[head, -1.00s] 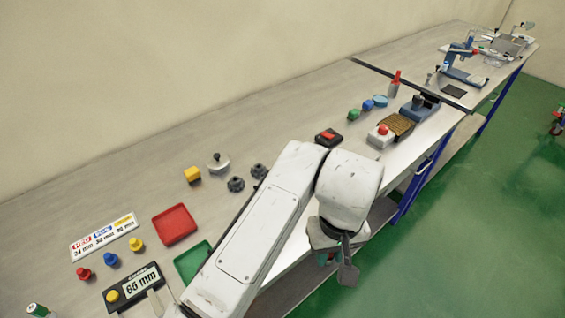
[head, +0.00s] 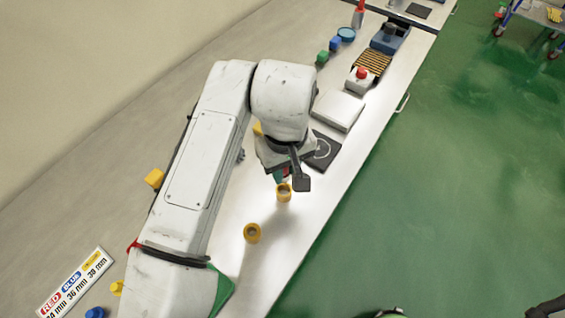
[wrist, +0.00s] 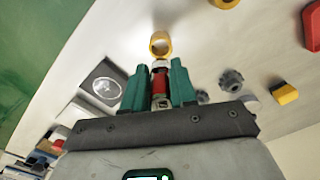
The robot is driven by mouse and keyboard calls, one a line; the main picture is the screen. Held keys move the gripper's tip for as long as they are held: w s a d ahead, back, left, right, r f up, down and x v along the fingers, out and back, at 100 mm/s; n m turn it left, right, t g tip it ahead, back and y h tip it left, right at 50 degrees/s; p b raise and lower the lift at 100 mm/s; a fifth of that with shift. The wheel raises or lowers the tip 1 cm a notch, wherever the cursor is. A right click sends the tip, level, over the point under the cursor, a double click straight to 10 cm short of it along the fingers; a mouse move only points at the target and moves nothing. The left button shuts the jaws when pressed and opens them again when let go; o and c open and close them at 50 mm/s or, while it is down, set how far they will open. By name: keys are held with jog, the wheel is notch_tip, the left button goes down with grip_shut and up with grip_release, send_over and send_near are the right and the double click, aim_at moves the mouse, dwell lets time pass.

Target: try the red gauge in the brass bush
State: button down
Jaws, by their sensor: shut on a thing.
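My gripper (wrist: 157,88) has green fingers shut on the red gauge (wrist: 160,82), a red cylinder with a pale metal end pointing toward a yellow-gold ring. That ring, seemingly the brass bush (wrist: 160,43), lies just beyond the gauge's tip in the wrist view. In the head view the bush (head: 284,193) stands just below my gripper (head: 283,175), whose fingers are mostly hidden by the wrist. I cannot tell whether the gauge touches the bush. A second similar yellow ring (head: 252,232) stands to the lower left, and shows at the top edge of the wrist view (wrist: 225,2).
A black plate with a round mark (head: 322,150) and a white slab (head: 339,110) lie beyond my gripper. A red-button box (head: 359,78) stands farther back. A yellow block (head: 154,178) and size sign (head: 75,283) lie left of my arm. The bench edge runs close on the right.

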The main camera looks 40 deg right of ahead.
aim_at(285, 181)
jog(key=shift+f+b, duration=1.7)
jog(key=shift+f, duration=0.75)
jog(key=shift+p, duration=0.3)
jog(key=shift+f+b, duration=0.75)
jog(key=shift+f, duration=0.35)
dwell(1.2)
jog(key=shift+r+p, duration=1.2)
jog(key=shift+r, duration=0.05)
dwell(1.1)
jog(key=shift+r+p, duration=2.15)
jog(key=shift+r, duration=0.25)
